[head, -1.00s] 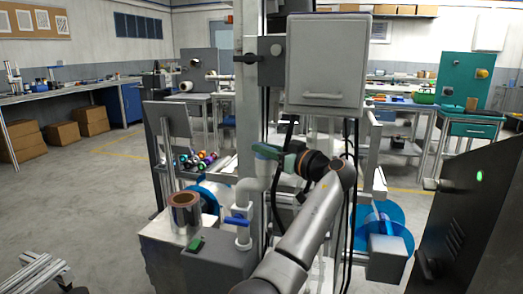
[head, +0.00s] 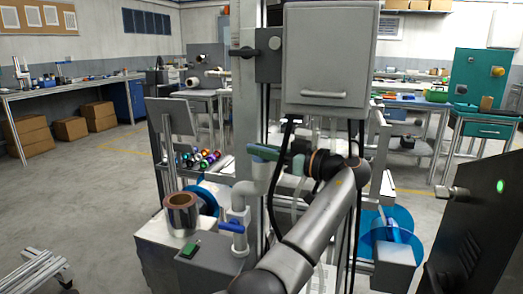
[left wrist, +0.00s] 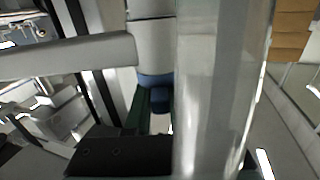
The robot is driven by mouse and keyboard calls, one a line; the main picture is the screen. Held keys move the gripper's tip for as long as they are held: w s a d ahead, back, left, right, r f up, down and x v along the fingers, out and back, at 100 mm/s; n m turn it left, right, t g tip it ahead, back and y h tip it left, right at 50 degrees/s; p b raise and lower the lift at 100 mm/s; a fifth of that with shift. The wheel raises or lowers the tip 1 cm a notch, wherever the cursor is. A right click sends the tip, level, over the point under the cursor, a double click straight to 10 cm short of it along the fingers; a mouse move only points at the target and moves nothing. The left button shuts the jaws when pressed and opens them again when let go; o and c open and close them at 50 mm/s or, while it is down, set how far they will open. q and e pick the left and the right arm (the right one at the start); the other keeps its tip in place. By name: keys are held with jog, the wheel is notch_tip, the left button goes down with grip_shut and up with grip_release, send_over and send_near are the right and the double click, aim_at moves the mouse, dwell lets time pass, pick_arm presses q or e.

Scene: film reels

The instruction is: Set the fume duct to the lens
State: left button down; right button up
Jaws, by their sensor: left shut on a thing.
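My left gripper (head: 274,153) is shut at the upper end of a pale grey pipe beside the grey column, which looks like the fume duct (head: 241,196). The pipe bends down through an elbow to a blue lever handle (head: 232,226). In the left wrist view, my dark green fingers (left wrist: 153,105) close at a blue part (left wrist: 155,80) below a pale grey cylinder (left wrist: 152,45). A large grey tube in front hides part of the grip. I cannot pick out the lens for sure. My right gripper is in neither view.
A grey cabinet (head: 331,58) hangs above my left arm. A copper-rimmed metal can (head: 182,214) stands left of the pipe. Blue reels (head: 391,232) sit low at the right, near a dark panel (head: 484,225) with a green light. Open floor lies left.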

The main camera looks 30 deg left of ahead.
pick_arm(q)
jog(key=c, duration=0.8)
grip_release()
jog(key=shift+d, duration=0.35)
jog(key=d, duration=0.3)
jog(key=shift+r+p, duration=0.1)
jog(key=shift+p, duration=0.2)
jog(key=d, duration=0.8)
jog(key=shift+s+d+p, duration=0.35)
jog(key=shift+p, duration=0.05)
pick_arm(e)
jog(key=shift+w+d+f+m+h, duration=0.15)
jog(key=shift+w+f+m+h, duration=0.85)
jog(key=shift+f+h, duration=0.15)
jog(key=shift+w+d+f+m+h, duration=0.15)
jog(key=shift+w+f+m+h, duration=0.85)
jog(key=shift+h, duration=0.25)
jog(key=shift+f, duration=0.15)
